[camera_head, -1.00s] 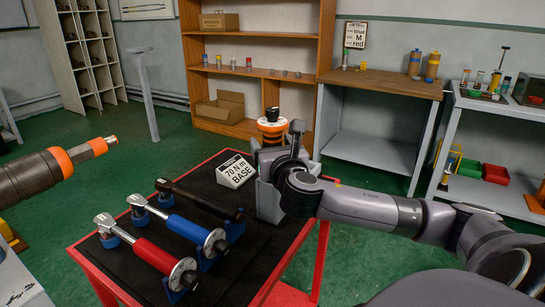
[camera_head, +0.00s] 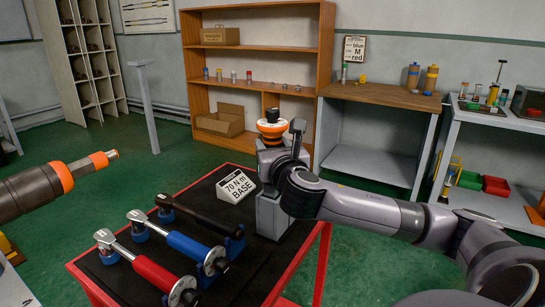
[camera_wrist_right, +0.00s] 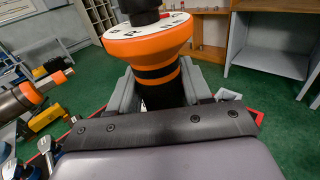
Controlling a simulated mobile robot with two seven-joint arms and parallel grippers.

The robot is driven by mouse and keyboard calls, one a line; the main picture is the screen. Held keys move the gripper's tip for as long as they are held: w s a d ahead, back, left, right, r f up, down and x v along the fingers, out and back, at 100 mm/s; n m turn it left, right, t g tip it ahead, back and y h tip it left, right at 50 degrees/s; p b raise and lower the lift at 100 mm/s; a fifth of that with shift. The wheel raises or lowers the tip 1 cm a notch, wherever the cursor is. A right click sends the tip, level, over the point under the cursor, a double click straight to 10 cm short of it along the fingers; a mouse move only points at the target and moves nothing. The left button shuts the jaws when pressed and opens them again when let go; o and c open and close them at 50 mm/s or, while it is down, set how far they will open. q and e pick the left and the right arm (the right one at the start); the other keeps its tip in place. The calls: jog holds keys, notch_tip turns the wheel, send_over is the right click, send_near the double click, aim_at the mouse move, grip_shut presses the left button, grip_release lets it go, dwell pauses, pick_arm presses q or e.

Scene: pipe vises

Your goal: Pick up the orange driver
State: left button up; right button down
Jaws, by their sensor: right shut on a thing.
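The orange driver (camera_head: 271,130) has a black knob on top, a white scale ring and an orange collar. It stands upright in my right gripper (camera_head: 283,152), above a grey stand (camera_head: 272,216) on the table. In the right wrist view the driver (camera_wrist_right: 150,42) fills the top middle. The grey fingers of my right gripper (camera_wrist_right: 160,92) are shut around its dark, orange-banded body. The driver's lower end is hidden behind the gripper. My left gripper is not in view.
A red-edged table (camera_head: 100,288) with a black mat carries red, blue and black torque wrenches in holders and a "70 N m BASE" sign (camera_head: 237,186). A dark cylinder with orange bands (camera_head: 60,178) juts in from the left. Shelves and benches stand behind.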

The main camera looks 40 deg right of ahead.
pick_arm(q)
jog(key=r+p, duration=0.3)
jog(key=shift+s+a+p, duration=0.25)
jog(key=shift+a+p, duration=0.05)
jog(key=shift+p, duration=0.1)
pick_arm(e)
notch_tip(320, 180, up, 17)
jog(key=shift+f, duration=0.1)
jog(key=shift+s, duration=0.1)
dwell(1.8)
